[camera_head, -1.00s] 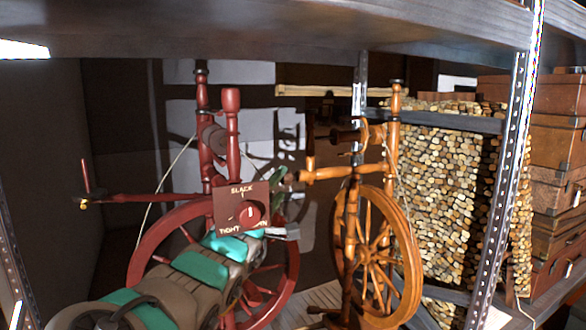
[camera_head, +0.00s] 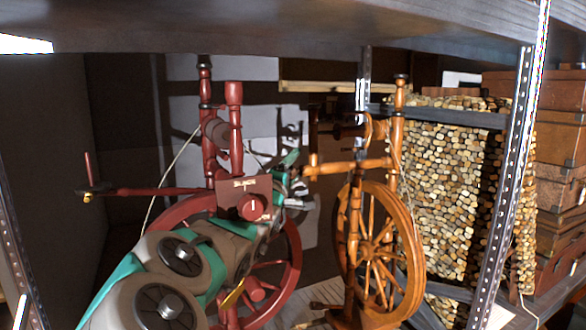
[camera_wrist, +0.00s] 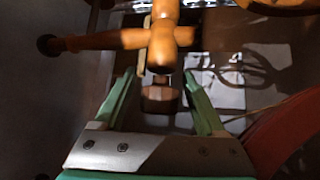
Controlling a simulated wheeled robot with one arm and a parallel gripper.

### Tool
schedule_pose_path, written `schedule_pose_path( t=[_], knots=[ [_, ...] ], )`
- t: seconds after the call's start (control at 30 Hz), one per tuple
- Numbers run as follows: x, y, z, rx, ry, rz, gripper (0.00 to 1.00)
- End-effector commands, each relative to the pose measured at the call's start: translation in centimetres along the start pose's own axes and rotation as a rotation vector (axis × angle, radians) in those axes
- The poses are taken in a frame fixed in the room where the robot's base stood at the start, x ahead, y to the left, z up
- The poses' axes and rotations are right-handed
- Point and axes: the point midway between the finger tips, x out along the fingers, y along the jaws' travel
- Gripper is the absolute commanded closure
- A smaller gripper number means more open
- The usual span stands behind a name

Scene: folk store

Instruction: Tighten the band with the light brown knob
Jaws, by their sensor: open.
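The light brown spinning wheel (camera_head: 398,265) stands upright right of the middle in the head view. Its wooden crossbar (camera_head: 352,167) reaches left toward my gripper (camera_head: 291,178), beside the red wheel. In the wrist view my gripper (camera_wrist: 165,85) is open, with its green fingers apart. A light brown turned post with a rounded end (camera_wrist: 163,52) shows just beyond the fingertips, crossed by a wooden bar (camera_wrist: 110,40). A small darker brown piece (camera_wrist: 160,99) shows between the fingers. I cannot tell which of these is the knob, or whether anything is touched.
A red spinning wheel (camera_head: 292,270) stands left, partly behind my arm. A metal shelf post (camera_head: 508,180) and stacked brown cases (camera_head: 562,130) are at right. A shelf board (camera_head: 280,30) runs overhead.

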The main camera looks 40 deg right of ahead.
Motion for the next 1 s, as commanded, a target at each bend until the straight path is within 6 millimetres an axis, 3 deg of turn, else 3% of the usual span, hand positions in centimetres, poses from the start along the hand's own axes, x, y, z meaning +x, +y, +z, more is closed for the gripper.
schedule_pose_path(
  t=[0.23,0.87,1.0],
  knots=[
    [0.04,0.03,0.0,0.0,0.0,0.001,0.28],
    [0.03,0.01,-0.02,0.0,0.0,0.0,0.99],
    [0.03,0.01,-0.02,0.0,0.0,0.0,1.0]
  ],
)
